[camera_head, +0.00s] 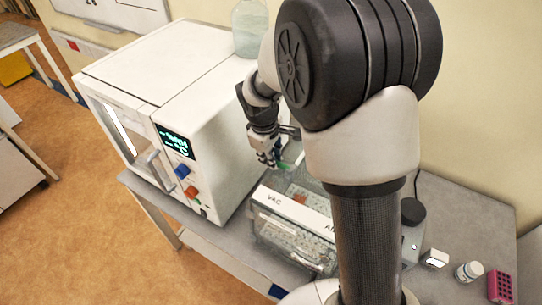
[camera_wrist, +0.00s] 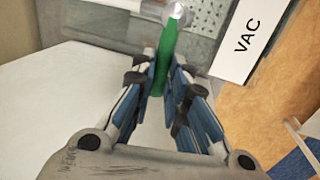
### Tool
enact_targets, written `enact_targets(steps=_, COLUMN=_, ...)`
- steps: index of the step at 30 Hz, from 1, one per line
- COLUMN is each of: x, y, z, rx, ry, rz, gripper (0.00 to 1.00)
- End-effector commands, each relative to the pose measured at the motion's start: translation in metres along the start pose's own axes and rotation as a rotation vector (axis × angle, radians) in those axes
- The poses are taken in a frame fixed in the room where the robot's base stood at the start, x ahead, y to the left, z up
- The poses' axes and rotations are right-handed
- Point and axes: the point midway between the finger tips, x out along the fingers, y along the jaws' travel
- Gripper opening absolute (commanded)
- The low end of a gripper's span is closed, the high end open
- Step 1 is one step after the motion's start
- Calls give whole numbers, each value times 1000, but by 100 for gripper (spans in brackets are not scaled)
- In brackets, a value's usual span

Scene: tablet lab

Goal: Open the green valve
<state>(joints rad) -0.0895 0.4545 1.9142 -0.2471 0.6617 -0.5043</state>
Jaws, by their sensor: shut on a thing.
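The green valve shows as a long green handle (camera_wrist: 166,52) in the wrist view, running up to a round metal end at the top. My gripper (camera_wrist: 165,82) has its two blue-padded fingers closed on both sides of the handle's lower part. In the head view, my gripper (camera_head: 269,158) is above the back left of the clear-walled vacuum unit. Only a small green part of the valve (camera_head: 284,165) shows there beside the fingertips. The unit's white "VAC" strip (camera_head: 274,199) also shows in the wrist view (camera_wrist: 245,42).
A white oven-like cabinet (camera_head: 217,137) with a display and blue and red knobs stands just left of my gripper. A glass bottle (camera_head: 250,28) stands behind. A small white jar (camera_head: 468,271) and a pink rack (camera_head: 500,286) are at the table's right. My arm hides part of the unit.

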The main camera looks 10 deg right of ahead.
Motion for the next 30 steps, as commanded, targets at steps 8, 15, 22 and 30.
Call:
enact_targets(steps=8, x=0, y=0, z=0, rx=0, ry=0, rz=0, gripper=0)
enact_targets(steps=15, x=0, y=0, z=0, rx=0, ry=0, rz=0, gripper=0)
enact_targets(steps=22, x=0, y=0, z=-1, rx=-8, ry=2, rz=0, gripper=0)
enact_targets(steps=30, x=0, y=6, z=-11, rx=-99, ry=20, rz=0, gripper=0)
